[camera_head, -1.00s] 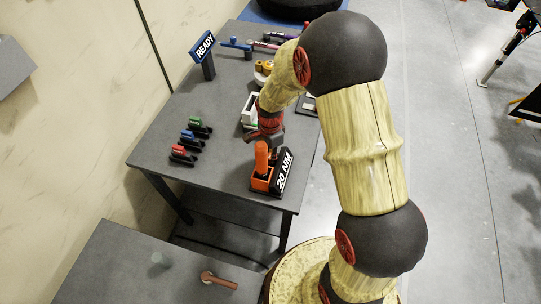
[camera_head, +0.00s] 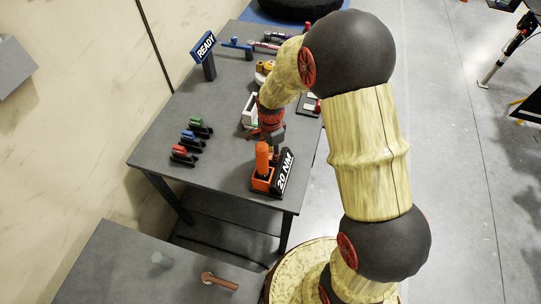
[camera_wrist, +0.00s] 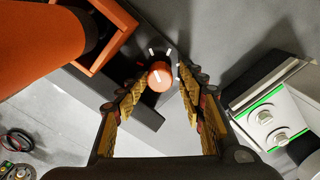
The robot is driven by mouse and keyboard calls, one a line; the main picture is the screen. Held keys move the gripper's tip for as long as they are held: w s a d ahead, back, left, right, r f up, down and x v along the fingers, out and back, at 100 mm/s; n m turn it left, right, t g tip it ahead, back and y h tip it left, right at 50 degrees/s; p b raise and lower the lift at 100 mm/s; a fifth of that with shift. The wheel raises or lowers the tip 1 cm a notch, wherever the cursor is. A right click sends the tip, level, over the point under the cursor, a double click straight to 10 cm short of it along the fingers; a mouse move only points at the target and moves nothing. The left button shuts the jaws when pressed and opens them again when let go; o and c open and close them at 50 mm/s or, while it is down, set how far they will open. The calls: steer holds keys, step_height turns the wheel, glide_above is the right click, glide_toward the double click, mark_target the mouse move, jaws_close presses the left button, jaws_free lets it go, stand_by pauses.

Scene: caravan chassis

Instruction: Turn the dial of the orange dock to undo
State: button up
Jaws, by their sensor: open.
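The orange dock (camera_head: 261,183) stands near the front right corner of the dark table, with an orange cylindrical tool upright in it and a black "20 NM" sign (camera_head: 284,172) beside it. In the wrist view the dock's orange frame (camera_wrist: 118,22) is at the upper left. The dial (camera_wrist: 160,76) is a small orange-red knob with a white line on its face and white tick marks around it. My gripper (camera_wrist: 160,100) is open, its two fingers on either side of the dial in the picture. I cannot tell whether they touch it. In the head view my gripper (camera_head: 272,138) is just behind the dock.
A white device with a green stripe and round knobs (camera_wrist: 270,118) is right of my gripper. Green, blue and red tools (camera_head: 187,143) lie at the table's left. A "READY" sign (camera_head: 205,55) stands farther back.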

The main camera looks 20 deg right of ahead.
mark_target(271, 156)
step_height(271, 156, up, 6)
steer(key=shift+w+r, duration=0.1)
steer(key=shift+r, duration=0.15)
stand_by(0.4)
